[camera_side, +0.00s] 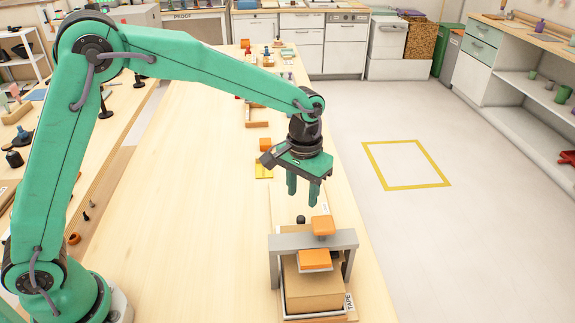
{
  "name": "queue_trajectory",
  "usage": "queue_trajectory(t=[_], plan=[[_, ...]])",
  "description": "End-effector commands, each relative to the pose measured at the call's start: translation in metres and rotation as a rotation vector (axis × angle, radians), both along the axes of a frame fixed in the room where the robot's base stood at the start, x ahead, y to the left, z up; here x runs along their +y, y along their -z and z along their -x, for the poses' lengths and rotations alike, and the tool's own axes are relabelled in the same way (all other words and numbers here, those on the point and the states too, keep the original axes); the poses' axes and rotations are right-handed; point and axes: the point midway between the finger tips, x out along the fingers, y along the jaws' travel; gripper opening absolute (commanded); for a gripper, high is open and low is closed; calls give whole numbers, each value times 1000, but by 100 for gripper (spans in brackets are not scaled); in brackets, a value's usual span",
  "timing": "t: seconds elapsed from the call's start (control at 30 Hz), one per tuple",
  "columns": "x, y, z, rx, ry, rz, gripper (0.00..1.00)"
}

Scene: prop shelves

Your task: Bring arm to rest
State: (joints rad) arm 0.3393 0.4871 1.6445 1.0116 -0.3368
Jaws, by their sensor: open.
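My green arm reaches from the lower left over a light wooden table (190,220). My gripper (302,199) hangs at its end with the two green fingers pointing down. The fingers stand apart with nothing between them. They are above the table, behind a grey press-like frame (288,241) with an orange knob (323,225) on top. An orange pad (315,260) sits under the frame's crossbar, above a brown cardboard box (313,290). The gripper appears clear of the frame and knob.
A wooden tray (257,115) is farther back. A dark knob (300,219) stands behind the frame. Bare table is open to the left. The floor at right has a yellow outlined square (406,187).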

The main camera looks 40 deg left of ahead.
Motion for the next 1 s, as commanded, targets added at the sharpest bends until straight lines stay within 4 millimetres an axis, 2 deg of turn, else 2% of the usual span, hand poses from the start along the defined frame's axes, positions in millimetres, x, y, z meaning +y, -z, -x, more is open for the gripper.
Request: queue_trajectory(t=[0.47,0.73,1.0], plan=[[3,-6,2,-6,-1,2,41],[25,-39,17,-56,-3,17,41],[60,-82,50,-134,-3,34,41]])
